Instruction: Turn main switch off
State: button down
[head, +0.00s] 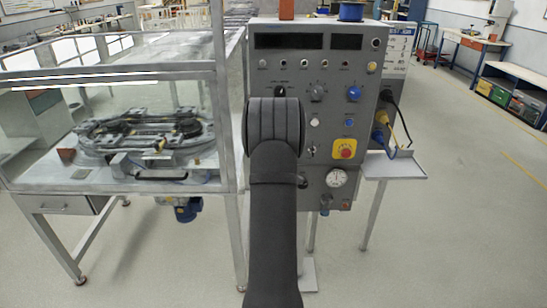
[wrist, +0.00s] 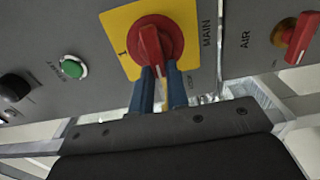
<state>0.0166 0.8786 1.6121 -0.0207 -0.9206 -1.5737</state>
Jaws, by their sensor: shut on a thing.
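The main switch (wrist: 151,44) is a red rotary knob on a yellow plate (wrist: 122,20), marked MAIN, at the top centre of the wrist view. Its grip bar points down the picture toward my fingers. My gripper (wrist: 163,75) has two blue fingers, shut on the lower end of the red bar, one on each side. The part between the fingertips is partly hidden. In the head view my dark arm covers the lower left of the grey control panel (head: 366,75); my fingers and the main switch are hidden behind it.
The head view shows a red button on a yellow plate (head: 345,149), a gauge (head: 337,178) and plugged cables right of my arm. A glazed enclosure (head: 40,135) stands left.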

jog(key=c, duration=1.4)
grip_release()
jog(key=s, duration=1.7)
jog(key=shift+s, duration=0.25)
jog(key=shift+w, duration=0.1)
jog(key=w, duration=1.7)
jog(key=shift+w, duration=0.15)
